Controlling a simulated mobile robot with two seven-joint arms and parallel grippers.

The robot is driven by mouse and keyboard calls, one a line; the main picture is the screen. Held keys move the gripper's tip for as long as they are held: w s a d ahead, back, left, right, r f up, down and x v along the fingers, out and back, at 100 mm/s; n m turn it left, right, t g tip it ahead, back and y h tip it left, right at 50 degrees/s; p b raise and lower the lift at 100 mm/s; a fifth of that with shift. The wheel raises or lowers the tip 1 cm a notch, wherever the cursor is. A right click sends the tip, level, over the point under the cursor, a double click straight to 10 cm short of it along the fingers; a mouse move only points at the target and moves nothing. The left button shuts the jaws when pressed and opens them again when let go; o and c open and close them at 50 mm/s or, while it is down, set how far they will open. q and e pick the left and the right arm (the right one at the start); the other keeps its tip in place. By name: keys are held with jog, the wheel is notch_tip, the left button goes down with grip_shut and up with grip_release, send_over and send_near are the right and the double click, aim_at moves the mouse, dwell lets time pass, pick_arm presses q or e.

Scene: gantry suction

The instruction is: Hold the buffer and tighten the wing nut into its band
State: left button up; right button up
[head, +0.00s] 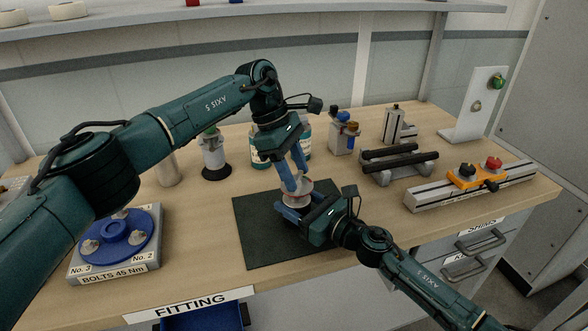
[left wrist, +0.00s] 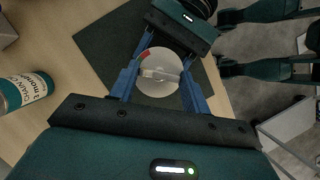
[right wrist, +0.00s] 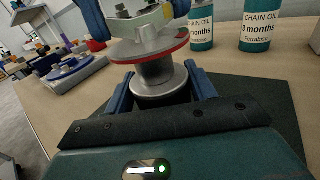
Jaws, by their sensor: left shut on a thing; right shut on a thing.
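The buffer (right wrist: 155,75) is a grey spool-shaped body standing upright on the dark mat (head: 262,245). Its pale top disc (left wrist: 158,58) carries a red sector (left wrist: 143,54) at its upper left in the left wrist view. The wing nut (left wrist: 160,75) lies across the disc centre, roughly level in that view; its left end appears below the red sector. My left gripper (head: 296,182) comes from above, shut on the wing nut. My right gripper (head: 303,203) is shut around the buffer's lower body, seen in the right wrist view (right wrist: 160,88).
Chain oil cans (right wrist: 262,25) stand behind the mat. A blue bolt plate (head: 115,235) is at left. Grey rails with black bars (head: 395,160) and an orange clamp fixture (head: 475,177) are at right. The mat's left part is clear.

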pick_arm(q)
jog(key=shift+m, duration=0.4)
jog(key=o, duration=1)
jog(key=shift+r, duration=0.1)
jog(key=v, duration=1.2)
jog(key=shift+w, duration=0.1)
jog(key=shift+d, duration=0.1)
jog(key=shift+c, duration=0.4)
